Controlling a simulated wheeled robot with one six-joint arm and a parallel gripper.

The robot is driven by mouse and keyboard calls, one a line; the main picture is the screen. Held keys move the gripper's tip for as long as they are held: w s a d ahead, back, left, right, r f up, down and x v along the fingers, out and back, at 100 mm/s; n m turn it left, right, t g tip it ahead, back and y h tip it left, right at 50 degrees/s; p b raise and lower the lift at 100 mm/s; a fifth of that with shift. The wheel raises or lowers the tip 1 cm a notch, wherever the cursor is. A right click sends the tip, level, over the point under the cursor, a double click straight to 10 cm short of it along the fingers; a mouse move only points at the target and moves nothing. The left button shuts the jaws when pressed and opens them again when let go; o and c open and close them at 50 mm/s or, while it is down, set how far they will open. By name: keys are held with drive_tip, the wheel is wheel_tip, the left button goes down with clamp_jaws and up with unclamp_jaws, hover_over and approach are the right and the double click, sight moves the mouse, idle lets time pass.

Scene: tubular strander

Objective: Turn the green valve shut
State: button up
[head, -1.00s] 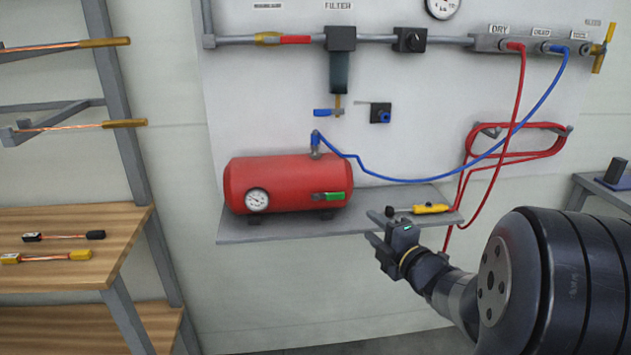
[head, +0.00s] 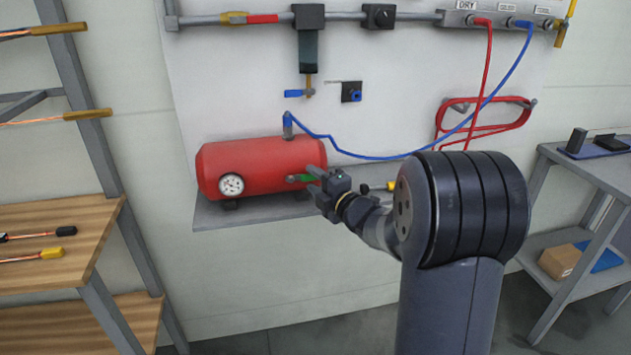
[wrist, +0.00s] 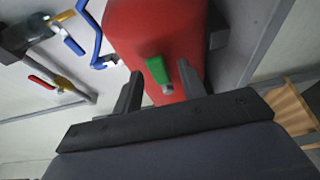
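The green valve (head: 308,178) is a small green lever handle on the front right of the red tank (head: 252,165). In the wrist view the green handle (wrist: 156,70) lies along the red tank (wrist: 150,28), with a metal stub at its lower end. My gripper (head: 318,182) is at the right end of the tank in the head view and partly hides the valve. In the wrist view my gripper (wrist: 160,80) is open, with one finger on each side of the green handle. I cannot tell whether either finger touches it.
The tank sits on a grey wall shelf (head: 230,217). A blue hose (head: 370,158) runs from the tank top to the right. A yellow-handled tool (head: 391,186) lies partly hidden behind my arm. A wooden bench (head: 60,225) stands at the left, and a grey table (head: 560,170) at the right.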

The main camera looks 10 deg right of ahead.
drive_tip(key=shift+c, duration=0.2)
clamp_jaws()
idle(0.4)
